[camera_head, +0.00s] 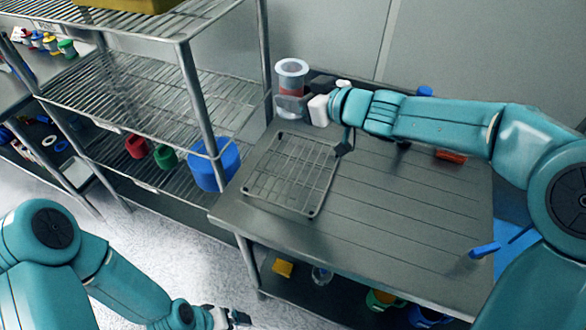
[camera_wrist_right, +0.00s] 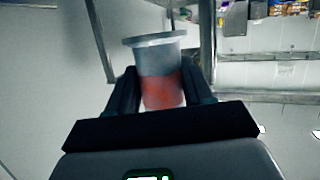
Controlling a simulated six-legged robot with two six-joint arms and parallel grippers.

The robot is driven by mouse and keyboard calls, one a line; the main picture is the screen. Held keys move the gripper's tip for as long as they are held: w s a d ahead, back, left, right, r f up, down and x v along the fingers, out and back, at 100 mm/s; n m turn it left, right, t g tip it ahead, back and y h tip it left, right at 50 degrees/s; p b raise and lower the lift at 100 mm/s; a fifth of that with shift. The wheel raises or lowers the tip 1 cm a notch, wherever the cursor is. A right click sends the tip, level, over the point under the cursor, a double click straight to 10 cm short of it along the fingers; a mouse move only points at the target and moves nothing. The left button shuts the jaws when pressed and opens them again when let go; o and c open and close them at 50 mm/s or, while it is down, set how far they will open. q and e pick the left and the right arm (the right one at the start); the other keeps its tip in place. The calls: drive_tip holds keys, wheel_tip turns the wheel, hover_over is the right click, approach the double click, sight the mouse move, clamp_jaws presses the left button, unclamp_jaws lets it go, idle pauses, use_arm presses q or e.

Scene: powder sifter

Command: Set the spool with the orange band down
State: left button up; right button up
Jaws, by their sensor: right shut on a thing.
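The spool with the orange band (camera_head: 290,72) is a pale, see-through cylinder with a wide rim and a reddish-orange band. It is upright at the back left corner of the table. My right gripper (camera_head: 297,105) is shut on it from the side; in the right wrist view the spool (camera_wrist_right: 160,60) stands between the two dark fingers, rim up. I cannot tell whether its base touches the table. My left gripper (camera_head: 238,317) is low at the bottom of the head view, off the table's front left; its finger opening is unclear.
The grey slatted table (camera_head: 410,215) carries a wire rack (camera_head: 290,173) at its left, and its middle is clear. Wire shelving (camera_head: 150,100) stands left, with a blue container (camera_head: 214,168) on it. A blue item (camera_head: 486,250) lies at the table's right. A wall is behind.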

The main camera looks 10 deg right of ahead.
drive_tip(key=shift+d+f+b, duration=0.1)
drive_tip(key=shift+d+b, duration=0.2)
drive_tip(key=shift+d, duration=0.05)
wheel_tip(320, 180, down, 14)
drive_tip(key=b, duration=0.7)
drive_tip(key=shift+f, duration=0.1)
wheel_tip(320, 180, down, 4)
drive_tip(key=shift+f+b, duration=0.15)
drive_tip(key=shift+b, duration=0.3)
drive_tip(key=shift+w+f, duration=0.1)
drive_tip(key=shift+f, duration=0.25)
drive_tip(key=shift+f, duration=0.25)
drive_tip(key=o, duration=1.2)
drive_tip(key=shift+r, duration=0.1)
